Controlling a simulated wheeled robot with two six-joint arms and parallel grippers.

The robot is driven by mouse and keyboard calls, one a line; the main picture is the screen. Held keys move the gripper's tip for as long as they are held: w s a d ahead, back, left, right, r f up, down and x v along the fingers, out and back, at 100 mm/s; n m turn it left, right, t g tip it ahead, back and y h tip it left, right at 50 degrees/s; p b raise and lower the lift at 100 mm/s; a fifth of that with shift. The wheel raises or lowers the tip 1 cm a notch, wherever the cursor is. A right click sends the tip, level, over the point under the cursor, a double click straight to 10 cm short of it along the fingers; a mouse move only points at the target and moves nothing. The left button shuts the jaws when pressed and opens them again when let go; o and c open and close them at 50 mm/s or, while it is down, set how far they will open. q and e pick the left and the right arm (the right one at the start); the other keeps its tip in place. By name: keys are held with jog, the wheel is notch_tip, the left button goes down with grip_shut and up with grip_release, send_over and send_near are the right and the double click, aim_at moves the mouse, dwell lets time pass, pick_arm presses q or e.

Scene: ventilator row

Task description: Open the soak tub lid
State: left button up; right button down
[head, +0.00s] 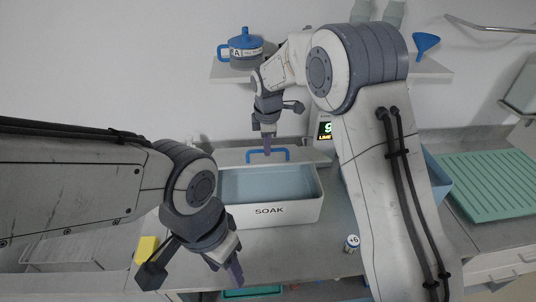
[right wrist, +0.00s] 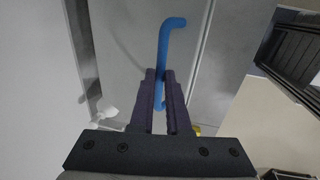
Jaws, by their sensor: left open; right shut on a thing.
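The white soak tub (head: 300,212), marked SOAK, stands on the counter, and its blue-grey inside shows from above. Its pale lid (head: 232,157) is at the tub's back edge, clear of most of the opening; its exact tilt is hard to tell. The lid's blue handle (head: 282,151) also shows in the right wrist view (right wrist: 172,40). My right gripper (head: 267,148) is shut on this handle, with its fingers (right wrist: 160,100) on either side of the bar. My left gripper (head: 236,276) is open and empty, in front of the tub at the counter's front.
A yellow sponge (head: 146,250) lies left of the tub. A small +6 container (head: 351,244) stands at the right front. A lit display (head: 325,131) is behind the tub. A shelf above holds a blue-lidded jug (head: 246,50) and blue funnel (head: 426,44). A green rack (head: 490,185) lies right.

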jog(key=shift+w+r+p, duration=0.6)
jog(key=shift+w+r, duration=0.05)
jog(key=shift+w, duration=0.25)
jog(key=shift+w+r+p, duration=0.55)
jog(key=shift+w+r, duration=0.1)
jog(key=shift+w, duration=0.25)
jog(key=c, duration=0.9)
grip_release()
jog(key=shift+f, duration=0.1)
jog(key=shift+w, duration=0.15)
jog(key=shift+s+r+b, duration=0.4)
jog(key=shift+r+b, duration=0.2)
jog(key=shift+r, duration=1.15)
jog(key=shift+s+r+b, duration=0.4)
jog(key=shift+r+b, duration=0.25)
jog(key=shift+r, duration=1.1)
jog(key=shift+s+r+b, duration=0.4)
jog(key=shift+r+b, duration=0.2)
jog(key=shift+r, duration=1.15)
